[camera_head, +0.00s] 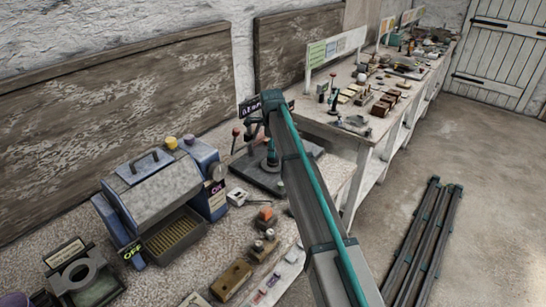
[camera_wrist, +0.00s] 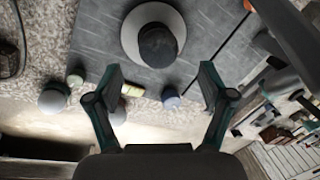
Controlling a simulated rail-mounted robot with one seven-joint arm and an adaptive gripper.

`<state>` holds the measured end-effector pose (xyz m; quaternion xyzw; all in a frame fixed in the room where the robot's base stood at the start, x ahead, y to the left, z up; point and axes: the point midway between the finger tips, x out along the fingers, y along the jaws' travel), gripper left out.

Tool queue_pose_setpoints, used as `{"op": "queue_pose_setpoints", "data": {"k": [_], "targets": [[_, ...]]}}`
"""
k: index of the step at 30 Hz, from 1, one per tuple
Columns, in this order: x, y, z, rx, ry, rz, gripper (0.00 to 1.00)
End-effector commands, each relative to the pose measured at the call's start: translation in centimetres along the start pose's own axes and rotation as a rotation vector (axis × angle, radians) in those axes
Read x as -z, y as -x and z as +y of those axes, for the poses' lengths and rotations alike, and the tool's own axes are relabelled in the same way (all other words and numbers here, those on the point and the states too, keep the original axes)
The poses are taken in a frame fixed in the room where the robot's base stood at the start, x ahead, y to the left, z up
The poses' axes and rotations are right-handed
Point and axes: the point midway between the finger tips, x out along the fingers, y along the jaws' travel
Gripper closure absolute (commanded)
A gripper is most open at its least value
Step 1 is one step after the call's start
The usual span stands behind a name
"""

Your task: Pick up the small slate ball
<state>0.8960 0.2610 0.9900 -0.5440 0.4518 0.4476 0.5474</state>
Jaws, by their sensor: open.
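My gripper (camera_wrist: 160,78) is open in the wrist view, with its two fingers apart and nothing held between them. A dark slate-grey rounded thing (camera_wrist: 158,46) sits on a pale round disc (camera_wrist: 130,32), just beyond the fingertips. A small blue-grey rounded thing (camera_wrist: 170,97) shows between the fingers, nearer the palm. I cannot tell for sure which of these is the small slate ball. The disc lies on a dark grey slab (camera_wrist: 100,45). In the head view my arm hides much of the slab (camera_head: 249,175), and no slate ball can be made out.
A pale grey ball (camera_wrist: 52,101), a small greenish piece (camera_wrist: 75,80) and a cream piece (camera_wrist: 132,91) are near the fingers. A blue and grey machine (camera_head: 160,195) stands on the bench to the left. A cluttered workbench (camera_head: 350,95) stands behind right.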

Motion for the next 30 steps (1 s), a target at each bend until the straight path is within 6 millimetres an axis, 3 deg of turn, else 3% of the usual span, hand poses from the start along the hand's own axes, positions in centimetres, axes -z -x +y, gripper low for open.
{"op": "queue_pose_setpoints", "data": {"k": [7,15,23,30], "targets": [[0.0,-1.4,0.1,-0.001,0.0,0.001,0.19],[0.0,-4.8,0.1,-0.001,0.0,0.001,0.19],[0.0,-5.4,0.1,0.001,0.0,0.0,0.19],[0.0,-5.4,0.1,0.001,0.001,0.0,0.55]]}}
